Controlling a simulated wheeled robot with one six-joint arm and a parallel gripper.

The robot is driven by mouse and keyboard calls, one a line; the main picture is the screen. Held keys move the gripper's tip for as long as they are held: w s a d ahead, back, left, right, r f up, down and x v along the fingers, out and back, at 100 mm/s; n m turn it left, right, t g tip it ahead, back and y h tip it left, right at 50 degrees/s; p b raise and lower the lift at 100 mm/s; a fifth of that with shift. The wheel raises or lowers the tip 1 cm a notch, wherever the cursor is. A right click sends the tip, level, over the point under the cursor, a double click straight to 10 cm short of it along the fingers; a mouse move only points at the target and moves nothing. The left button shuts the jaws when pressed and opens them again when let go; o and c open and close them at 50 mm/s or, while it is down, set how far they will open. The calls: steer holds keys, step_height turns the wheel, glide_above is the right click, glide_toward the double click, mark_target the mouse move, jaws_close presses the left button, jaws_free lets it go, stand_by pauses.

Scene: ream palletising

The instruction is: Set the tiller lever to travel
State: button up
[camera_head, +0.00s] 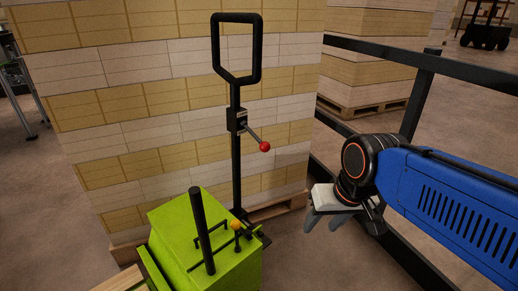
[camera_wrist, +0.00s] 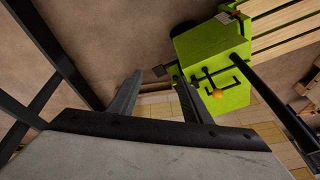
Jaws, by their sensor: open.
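The tiller (camera_head: 236,170) is an upright black post with a loop handle (camera_head: 236,75) at its top. Its lever (camera_head: 255,135) sticks out of a small black box on the post, slants down to the right and ends in a red knob (camera_head: 265,146). The post stands at a lime-green truck body (camera_head: 215,245), which also shows in the wrist view (camera_wrist: 215,55). My gripper (camera_head: 325,224) is open and empty, pointing down, right of and lower than the red knob, clear of it. Its two fingers show in the wrist view (camera_wrist: 160,85). I cannot make out the red knob there.
A second, short lever with an orange knob (camera_head: 236,226) sits on the green body beside a thick black post (camera_head: 202,230). A tall ream stack (camera_head: 150,100) stands close behind the tiller. A black railing (camera_head: 420,90) runs along the right. Bare floor lies between railing and truck.

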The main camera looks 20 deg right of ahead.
steer(key=w+a+f+m+g+y, duration=0.1)
steer(key=w+a+m+g+y, duration=0.2)
steer(key=m, duration=0.5)
steer(key=m+t+y, duration=0.5)
steer(key=m+y, duration=0.8)
steer(key=m, duration=0.8)
glide_toward(257, 137)
steer(key=s+d+f, duration=0.3)
steer(key=s+d, duration=0.1)
steer(key=d, duration=0.1)
steer(key=x, duration=1.7)
steer(key=shift+a+r, duration=0.25)
steer(key=shift+r, duration=0.35)
